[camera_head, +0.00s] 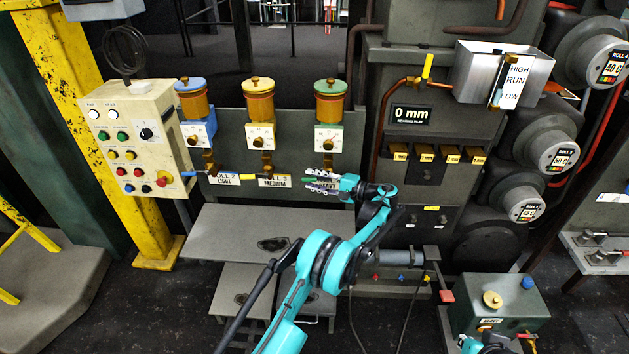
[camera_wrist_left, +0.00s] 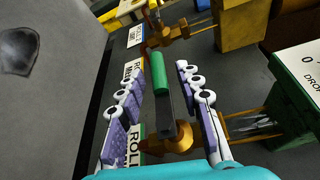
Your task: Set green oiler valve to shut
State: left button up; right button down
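The green oiler (camera_head: 330,103) is the rightmost of three oilers in the head view, with a green-rimmed amber cup. Its valve (camera_wrist_left: 172,140) is a brass body with a dark lever ending in a green handle (camera_wrist_left: 159,73). In the head view the handle points left, roughly level. My left gripper (camera_head: 318,183) is at this valve. In the left wrist view its two fingers (camera_wrist_left: 158,100) are open, one on each side of the lever, with gaps showing. The gripper hides part of the valve and label in the head view. My right gripper does not show clearly; only teal arm appears at bottom right.
The yellow oiler (camera_head: 259,105) and blue oiler (camera_head: 192,104) stand left, their handles also pointing left. A cream button panel (camera_head: 130,140) is farther left. A grey ledge (camera_head: 235,240) lies below the valves. Weight blocks (camera_head: 425,154) are to the right.

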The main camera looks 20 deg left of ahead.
pick_arm(q)
jog(key=s+d+r, duration=0.1)
jog(key=d, duration=1.1)
jog(key=shift+s, duration=0.1)
jog(key=s+a+r+t+h, duration=0.1)
jog(key=s+a+r+h, duration=0.45)
jog(key=r, duration=0.35)
jog(key=s+a+r+t+h, duration=0.15)
jog(key=s+h, duration=0.25)
jog(key=s, duration=0.6)
jog(key=s+d+f+n+t+h, duration=0.1)
jog(key=s+d+f+h, duration=0.1)
jog(key=s, duration=0.6)
jog(key=s+d+f+n+t+h, duration=0.1)
jog(key=s+d+f+h, duration=0.1)
jog(key=s, duration=0.6)
jog(key=s+d+f+n+t+h, duration=0.1)
jog(key=s+d+f+h, duration=0.1)
jog(key=s, duration=0.7)
jog(key=shift+d+f+h, duration=0.25)
jog(key=shift+f+h, duration=0.15)
jog(key=shift+h, duration=0.35)
